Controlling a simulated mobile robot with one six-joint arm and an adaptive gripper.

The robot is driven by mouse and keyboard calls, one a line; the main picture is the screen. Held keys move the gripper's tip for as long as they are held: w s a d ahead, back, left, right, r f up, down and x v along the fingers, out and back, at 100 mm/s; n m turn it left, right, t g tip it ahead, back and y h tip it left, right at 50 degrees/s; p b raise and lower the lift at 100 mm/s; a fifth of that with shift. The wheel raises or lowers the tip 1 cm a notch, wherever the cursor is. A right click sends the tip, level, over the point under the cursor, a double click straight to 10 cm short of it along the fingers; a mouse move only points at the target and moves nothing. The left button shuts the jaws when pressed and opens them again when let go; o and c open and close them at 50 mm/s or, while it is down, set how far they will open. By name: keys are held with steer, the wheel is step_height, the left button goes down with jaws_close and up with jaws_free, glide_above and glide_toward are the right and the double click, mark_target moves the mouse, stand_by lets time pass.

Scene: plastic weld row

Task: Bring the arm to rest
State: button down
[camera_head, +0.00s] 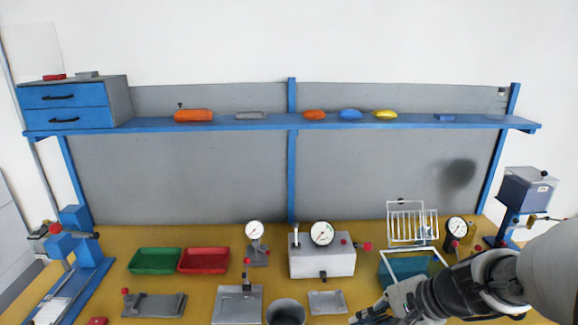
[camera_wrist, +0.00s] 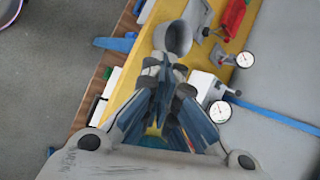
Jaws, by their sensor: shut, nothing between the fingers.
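My gripper (camera_head: 368,316) is at the lower right in the head view, low over the front of the yellow bench (camera_head: 190,230). My arm reaches in from the right edge. In the wrist view my gripper (camera_wrist: 163,62) is shut, with its fingertips together and nothing between them. A grey cup (camera_wrist: 179,37) shows just beyond the fingertips in the wrist view. The same cup (camera_head: 286,312) stands to the left of my gripper in the head view. I cannot tell whether the fingertips touch it.
A white gauge box (camera_head: 322,262) stands behind my gripper. A blue tank (camera_head: 400,268) with a white wire rack (camera_head: 412,222) is close behind my arm. Green (camera_head: 155,261) and red (camera_head: 204,261) trays lie left. A blue shelf (camera_head: 250,124) spans the back.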

steer(key=s+a+r+n+h, duration=0.1)
steer(key=s+r+n+h, duration=0.2)
steer(key=s+n, duration=0.3)
steer(key=s+r+n+h, duration=0.3)
steer(key=s+n, duration=0.4)
steer(key=s, duration=0.5)
steer(key=shift+s+a+r, duration=0.15)
steer(key=shift+a+r, duration=0.2)
steer(key=shift+r, duration=0.25)
